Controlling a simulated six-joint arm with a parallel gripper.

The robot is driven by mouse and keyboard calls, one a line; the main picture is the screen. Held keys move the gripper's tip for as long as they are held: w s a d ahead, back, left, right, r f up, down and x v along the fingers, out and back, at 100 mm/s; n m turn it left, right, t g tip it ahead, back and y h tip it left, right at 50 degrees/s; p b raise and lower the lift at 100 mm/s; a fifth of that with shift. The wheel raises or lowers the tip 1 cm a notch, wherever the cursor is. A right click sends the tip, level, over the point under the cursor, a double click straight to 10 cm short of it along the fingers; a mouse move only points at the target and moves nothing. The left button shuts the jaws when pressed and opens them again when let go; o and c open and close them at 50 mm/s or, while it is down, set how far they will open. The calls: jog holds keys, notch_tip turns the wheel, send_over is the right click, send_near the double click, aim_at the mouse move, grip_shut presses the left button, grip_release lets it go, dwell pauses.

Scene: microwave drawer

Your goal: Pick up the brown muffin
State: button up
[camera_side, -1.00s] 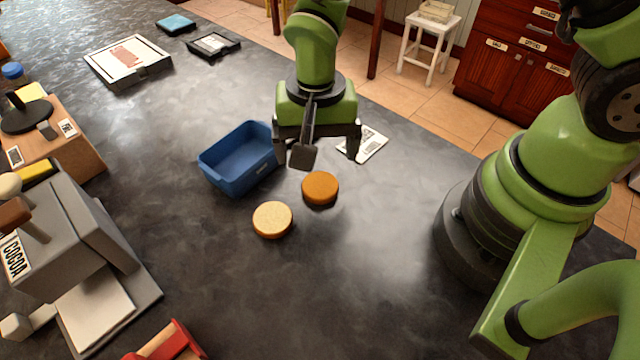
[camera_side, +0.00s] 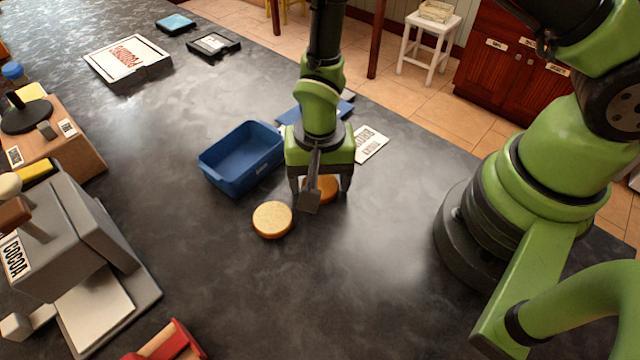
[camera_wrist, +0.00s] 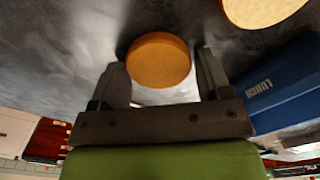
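The brown muffin (camera_side: 329,187) is a round orange-brown disc on the dark counter, partly hidden behind my gripper in the side view. In the wrist view the muffin (camera_wrist: 158,60) lies between the two fingers. My gripper (camera_side: 321,190) points down over it, low near the counter. In the wrist view my gripper (camera_wrist: 160,75) is open, with its fingers on either side of the muffin. A small gap shows on the left; on the right the finger is close to the muffin, and I cannot tell if it touches.
A paler yellow muffin (camera_side: 272,219) lies just left of the brown one. A blue bin (camera_side: 215,176) stands left of my gripper. A blue flat item (camera_side: 290,117) and a white label card (camera_side: 369,146) lie behind. The counter in front is clear.

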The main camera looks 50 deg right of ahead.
jog(key=c, duration=0.5)
